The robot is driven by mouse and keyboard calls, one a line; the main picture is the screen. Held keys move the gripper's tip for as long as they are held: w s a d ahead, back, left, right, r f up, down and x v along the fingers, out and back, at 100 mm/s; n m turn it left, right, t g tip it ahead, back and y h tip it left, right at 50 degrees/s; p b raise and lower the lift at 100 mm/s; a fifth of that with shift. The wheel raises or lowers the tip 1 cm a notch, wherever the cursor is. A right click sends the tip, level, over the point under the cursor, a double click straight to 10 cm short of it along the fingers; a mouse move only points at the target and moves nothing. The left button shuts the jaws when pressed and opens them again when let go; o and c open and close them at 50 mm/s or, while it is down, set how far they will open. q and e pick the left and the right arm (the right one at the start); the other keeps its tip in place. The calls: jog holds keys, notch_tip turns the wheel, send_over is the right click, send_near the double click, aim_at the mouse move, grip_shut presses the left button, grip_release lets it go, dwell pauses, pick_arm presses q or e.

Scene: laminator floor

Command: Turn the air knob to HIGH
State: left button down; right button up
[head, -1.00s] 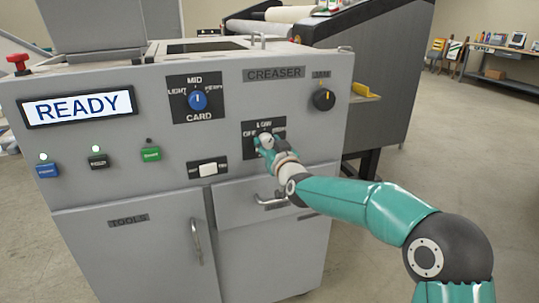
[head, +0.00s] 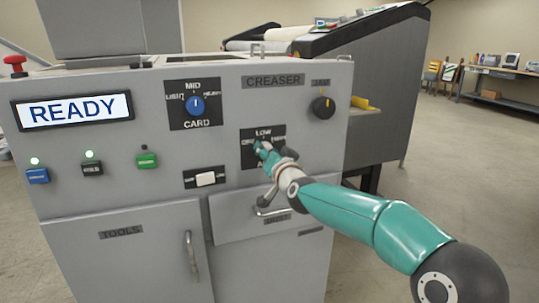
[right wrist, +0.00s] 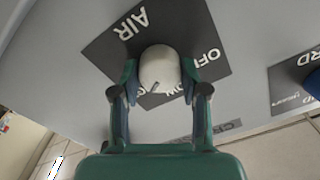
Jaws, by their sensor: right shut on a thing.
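The air knob (right wrist: 158,68) is a pale round knob on a black label plate (head: 247,160) marked OFF, LOW and AIR, on the grey creaser's front panel. In the right wrist view a short dark pointer mark shows on the knob's near edge, toward the LOW lettering. My right gripper (right wrist: 160,85) has one finger on each side of the knob and is shut on it. In the head view the right gripper (head: 262,148) covers the knob and part of the lettering. My left gripper is not in view.
A blue card knob (head: 196,104) sits up and left, and a black jam knob (head: 322,106) up and right. A READY display (head: 74,110) is at the left.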

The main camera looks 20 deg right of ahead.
jog(key=o, duration=1.1)
jog(key=s, duration=1.2)
jog(key=shift+d+f, duration=0.1)
jog(key=shift+d, duration=0.15)
